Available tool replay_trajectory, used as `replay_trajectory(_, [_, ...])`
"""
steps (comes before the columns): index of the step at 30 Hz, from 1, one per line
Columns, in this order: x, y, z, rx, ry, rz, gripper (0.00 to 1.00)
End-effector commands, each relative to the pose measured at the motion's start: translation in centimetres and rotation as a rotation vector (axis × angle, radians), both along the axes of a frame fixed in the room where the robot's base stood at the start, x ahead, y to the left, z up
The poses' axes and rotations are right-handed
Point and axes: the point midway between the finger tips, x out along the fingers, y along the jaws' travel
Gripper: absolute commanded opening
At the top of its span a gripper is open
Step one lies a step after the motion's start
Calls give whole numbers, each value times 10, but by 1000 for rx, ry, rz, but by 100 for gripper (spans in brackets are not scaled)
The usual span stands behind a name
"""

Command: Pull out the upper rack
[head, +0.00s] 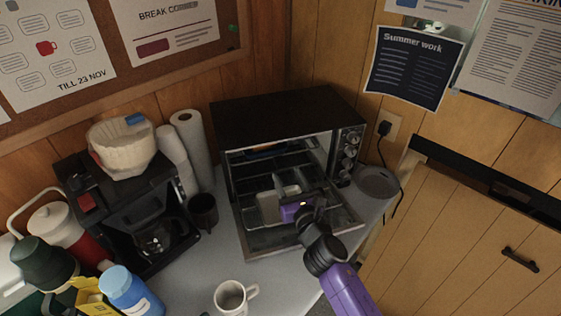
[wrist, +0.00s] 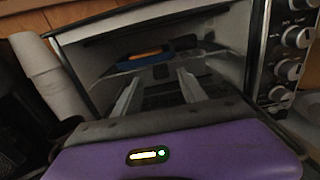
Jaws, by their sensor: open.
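The toaster oven (head: 285,117) stands on the counter with its door (head: 285,238) folded down. Inside, the upper rack (wrist: 200,58) shows as a thin, pale shelf high in the cavity. A blue and orange item (wrist: 148,55) lies on it; this item is partly hidden under the oven top in the head view (head: 262,152). My gripper (head: 271,193) is at the oven mouth above the lowered door. In the wrist view its two pale fingers (wrist: 157,80) are apart and empty, pointing toward the rack from below and in front. The rack's rear is too dark to make out.
Control knobs (head: 349,153) line the oven's right side. A dark mug (head: 203,211) and paper roll (head: 192,140) stand close at its left, beside the coffee maker (head: 125,205). A white mug (head: 232,297) stands in front. A round grey item (head: 377,182) sits at the right.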

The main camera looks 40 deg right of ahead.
Motion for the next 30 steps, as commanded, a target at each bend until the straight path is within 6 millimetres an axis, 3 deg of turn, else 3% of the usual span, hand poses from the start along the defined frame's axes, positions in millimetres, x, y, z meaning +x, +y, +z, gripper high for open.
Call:
replay_trajectory(10, [44, -23, 1, -1, -2, -1, 49])
replay_trajectory(22, [52, -26, 0, 1, 0, 0, 49])
replay_trajectory(23, [52, -26, 0, 1, 0, 0, 47])
replay_trajectory(30, [51, -26, 0, 0, -1, 0, 0])
